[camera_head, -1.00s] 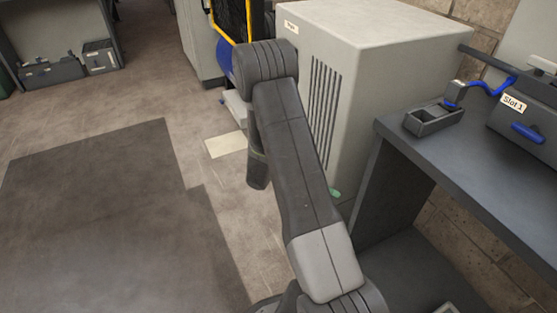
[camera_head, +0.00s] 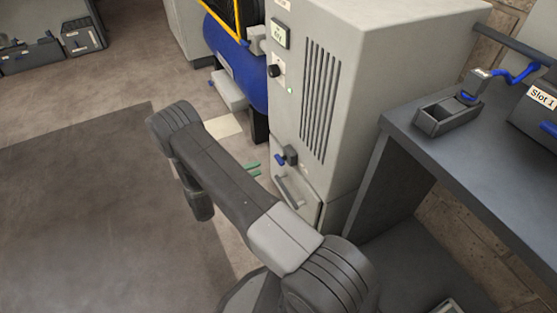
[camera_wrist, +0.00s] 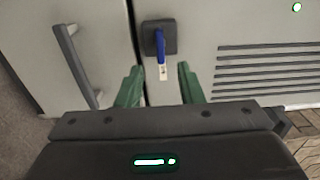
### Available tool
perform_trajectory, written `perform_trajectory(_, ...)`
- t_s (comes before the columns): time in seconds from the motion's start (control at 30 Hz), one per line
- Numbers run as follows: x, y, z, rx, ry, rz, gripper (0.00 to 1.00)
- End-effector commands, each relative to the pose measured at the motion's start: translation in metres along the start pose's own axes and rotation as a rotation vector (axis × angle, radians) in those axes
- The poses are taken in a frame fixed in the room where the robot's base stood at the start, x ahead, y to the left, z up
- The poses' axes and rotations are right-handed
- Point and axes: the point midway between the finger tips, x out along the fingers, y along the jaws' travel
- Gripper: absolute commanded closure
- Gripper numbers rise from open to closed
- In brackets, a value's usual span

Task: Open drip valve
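A blue lever on a dark square mount, which looks like the drip valve (camera_head: 280,160), sits low on the front of the grey cabinet (camera_head: 408,40). In the wrist view the blue lever (camera_wrist: 160,46) hangs straight down from its mount, with a small pale tag at its lower end. My gripper (camera_wrist: 160,86) is open, with its green fingers to the left and right of the lever's lower end. Nothing is seen between them except that end and the panel behind. In the head view my gripper (camera_head: 252,169) shows only as green fingertips beyond my arm, left of the lever.
A grey bar handle (camera_wrist: 76,62) on a panel is left of the lever. Vent slots (camera_wrist: 265,70) are to the right. A bench (camera_head: 420,145) with a small open tray (camera_head: 445,115) stands right of the cabinet. A blue tank (camera_head: 232,70) is behind left. Floor at left is clear.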

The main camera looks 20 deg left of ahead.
Motion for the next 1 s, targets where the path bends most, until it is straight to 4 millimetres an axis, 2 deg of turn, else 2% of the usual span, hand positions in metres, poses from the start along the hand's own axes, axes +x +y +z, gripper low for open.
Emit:
perform_trajectory(0.03,0.013,0.002,-0.001,-0.001,0.005,0.000,0.66)
perform_trajectory(0.2,0.048,0.002,-0.001,0.001,0.006,0.001,0.66)
perform_trajectory(0.5,0.093,0.001,-0.001,0.003,0.004,0.001,0.66)
perform_trajectory(0.7,0.103,0.000,-0.001,0.002,0.002,0.001,0.66)
perform_trajectory(0.97,0.103,0.000,-0.001,0.002,0.002,0.001,0.66)
perform_trajectory(1.0,0.103,0.000,-0.001,0.002,0.002,0.001,0.74)
